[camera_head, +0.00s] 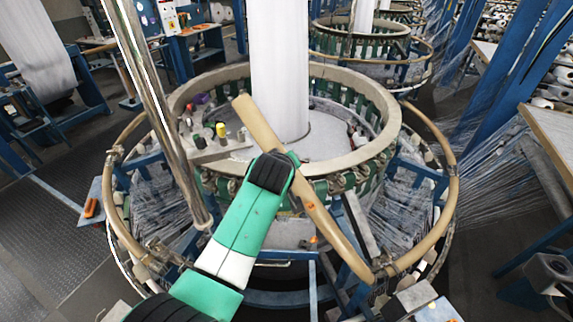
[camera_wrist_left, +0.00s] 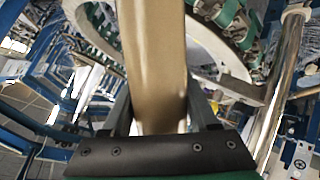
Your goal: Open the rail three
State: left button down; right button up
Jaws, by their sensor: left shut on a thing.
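A tan curved rail segment (camera_head: 335,235), likely rail three, lies slantwise across the front of the loom. Its lower right end meets the outer ring by a joint, and its upper left end is free over the loom's inside. My left gripper (camera_head: 292,160) is shut on this rail in its upper half. In the left wrist view the rail (camera_wrist_left: 155,60) runs up between the two fingers (camera_wrist_left: 160,112). The fingertips are partly hidden by the rail. My right gripper is not in view.
The tan outer ring (camera_head: 453,190) curves around both sides and has a gap at the front. A shiny metal pole (camera_head: 165,110) stands left of my arm. A white fabric column (camera_head: 280,60) rises from the loom's middle. A pale inner ring (camera_head: 375,100) surrounds it.

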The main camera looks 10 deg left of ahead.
pick_arm(q)
jog(key=shift+d+r, duration=0.2)
jog(key=shift+r, duration=0.3)
jog(key=c, duration=0.6)
grip_release()
jog(key=o, duration=0.4)
jog(key=shift+s+a+f, duration=0.1)
jog(key=shift+f, duration=0.15)
